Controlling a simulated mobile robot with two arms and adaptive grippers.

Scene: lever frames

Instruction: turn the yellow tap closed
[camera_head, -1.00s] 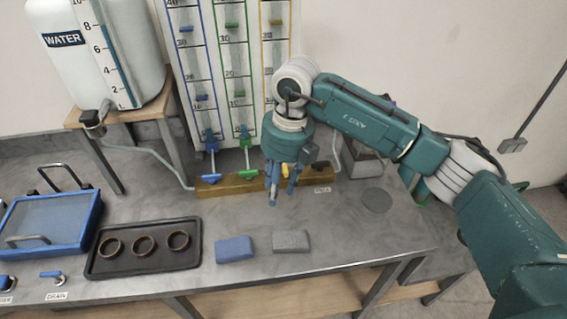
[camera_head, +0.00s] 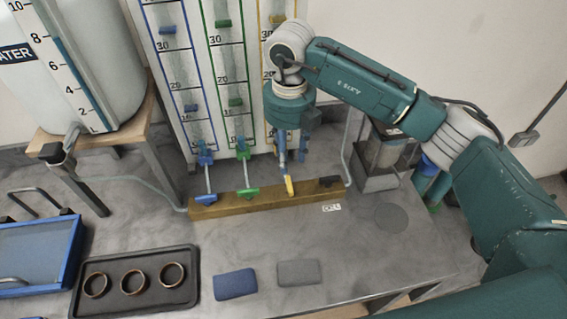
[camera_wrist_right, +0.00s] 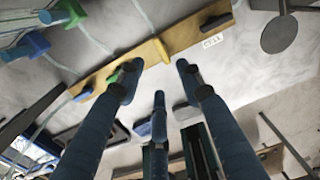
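The yellow tap (camera_head: 289,186) sits on the wooden bar, between the green tap (camera_head: 247,192) and a black handle (camera_head: 330,181). Its lever looks slightly slanted in the head view. It also shows in the right wrist view (camera_wrist_right: 161,50), between two spread fingertips. My right gripper (camera_head: 292,158) is just behind and above the yellow tap in the head view, its blue fingers pointing down. In the right wrist view my right gripper (camera_wrist_right: 157,68) has its fingers apart with nothing held. I cannot tell whether a finger touches the tap. My left gripper is not in view.
The wooden bar (camera_head: 225,208) also carries a blue tap (camera_head: 207,197). A board with blue, green and yellow tubes (camera_head: 194,60) stands behind. A black tray (camera_head: 190,291) with three rings, a blue sponge (camera_head: 235,284) and a grey sponge (camera_head: 298,272) lie in front.

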